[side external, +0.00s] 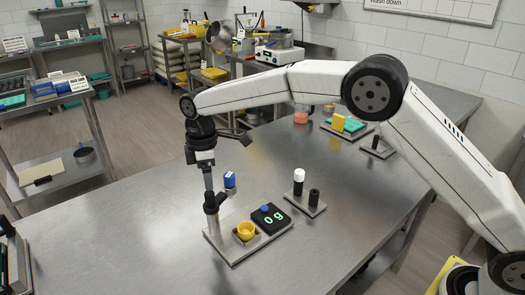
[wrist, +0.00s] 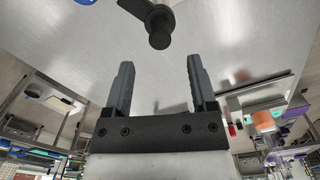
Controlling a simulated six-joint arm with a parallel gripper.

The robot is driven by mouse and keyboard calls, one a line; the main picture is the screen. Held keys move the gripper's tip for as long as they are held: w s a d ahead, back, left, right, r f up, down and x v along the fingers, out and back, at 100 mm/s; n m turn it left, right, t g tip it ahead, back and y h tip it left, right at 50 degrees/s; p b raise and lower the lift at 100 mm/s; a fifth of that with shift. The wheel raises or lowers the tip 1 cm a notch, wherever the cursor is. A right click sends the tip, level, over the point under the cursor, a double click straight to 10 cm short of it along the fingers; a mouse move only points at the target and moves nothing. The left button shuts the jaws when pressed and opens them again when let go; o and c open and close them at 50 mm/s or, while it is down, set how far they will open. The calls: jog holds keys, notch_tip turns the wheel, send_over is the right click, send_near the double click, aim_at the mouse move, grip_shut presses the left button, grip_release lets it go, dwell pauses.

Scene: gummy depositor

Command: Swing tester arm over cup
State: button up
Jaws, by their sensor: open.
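The tester stands on a grey base plate (side external: 222,247) on the steel table. Its dark post (side external: 212,222) rises at the plate's left. The short black tester arm (side external: 222,197) reaches from the post top to a blue-topped head (side external: 230,180), up and left of the yellow cup (side external: 246,231), not over it. In the wrist view, the black tester arm (wrist: 158,22) lies beyond the fingertips, with a bit of blue at the top edge. My gripper (wrist: 160,70) is open, with nothing between its fingers. In the side view it points down just above the post; contact cannot be judged.
A black scale (side external: 270,218) reading 0 g sits beside the cup. A small stand with a white-topped post (side external: 299,182) and a black post (side external: 314,197) is to the right. A tray with yellow and green items (side external: 347,126) lies farther back.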

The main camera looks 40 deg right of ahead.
aim_at(210, 196)
jog(key=shift+f, duration=3.45)
grip_shut()
